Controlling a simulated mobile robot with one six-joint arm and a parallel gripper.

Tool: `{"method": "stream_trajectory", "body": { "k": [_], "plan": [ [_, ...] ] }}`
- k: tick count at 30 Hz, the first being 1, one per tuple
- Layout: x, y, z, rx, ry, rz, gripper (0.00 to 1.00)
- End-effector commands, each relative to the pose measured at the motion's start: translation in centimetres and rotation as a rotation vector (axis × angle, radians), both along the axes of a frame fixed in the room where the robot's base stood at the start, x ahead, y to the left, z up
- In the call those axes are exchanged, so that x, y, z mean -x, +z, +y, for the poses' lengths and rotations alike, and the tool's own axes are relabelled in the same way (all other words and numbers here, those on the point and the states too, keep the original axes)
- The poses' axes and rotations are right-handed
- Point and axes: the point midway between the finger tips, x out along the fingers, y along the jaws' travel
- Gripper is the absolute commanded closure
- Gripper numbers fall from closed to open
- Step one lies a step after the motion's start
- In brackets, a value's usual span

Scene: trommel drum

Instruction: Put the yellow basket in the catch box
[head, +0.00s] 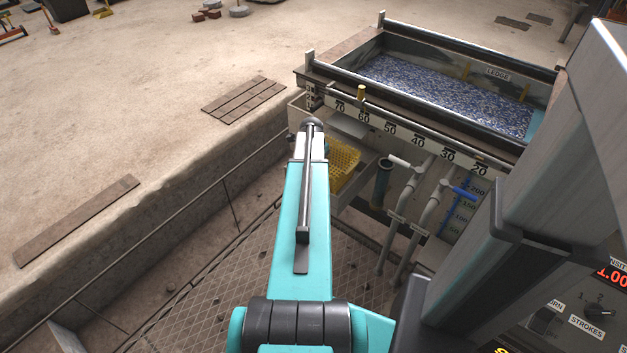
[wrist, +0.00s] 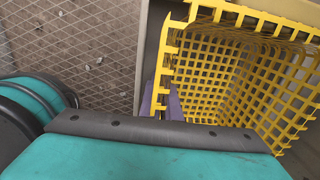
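The yellow basket (head: 343,160) is a mesh basket. In the head view it is partly hidden behind my teal arm, by a pale box-like surround (head: 348,193) below the tank. I cannot tell for certain whether this surround is the catch box. In the wrist view the basket (wrist: 235,75) fills the upper right, tilted in the picture, its open mesh inside facing the camera. Purple parts of my gripper (wrist: 164,102) show at the basket's left edge, partly behind the mesh. The dark-edged teal housing hides most of the gripper, so its grip is unclear.
A tank (head: 450,95) with blue-grey grains stands behind a numbered scale rail (head: 410,137). Pipes with white and blue handles (head: 408,205) stand right of the basket. A control panel (head: 585,310) is at lower right. Patterned floor plates (head: 215,290) lie clear at left.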

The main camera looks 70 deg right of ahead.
Motion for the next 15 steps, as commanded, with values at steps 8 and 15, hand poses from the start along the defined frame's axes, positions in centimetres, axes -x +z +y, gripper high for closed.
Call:
{"method": "stream_trajectory", "body": {
  "k": [8,15],
  "plan": [
    [0.01,-0.37,-0.03,0.001,0.000,0.000,1.00],
    [-0.01,-0.33,0.06,-0.002,-0.001,-0.001,0.75]
  ]
}}
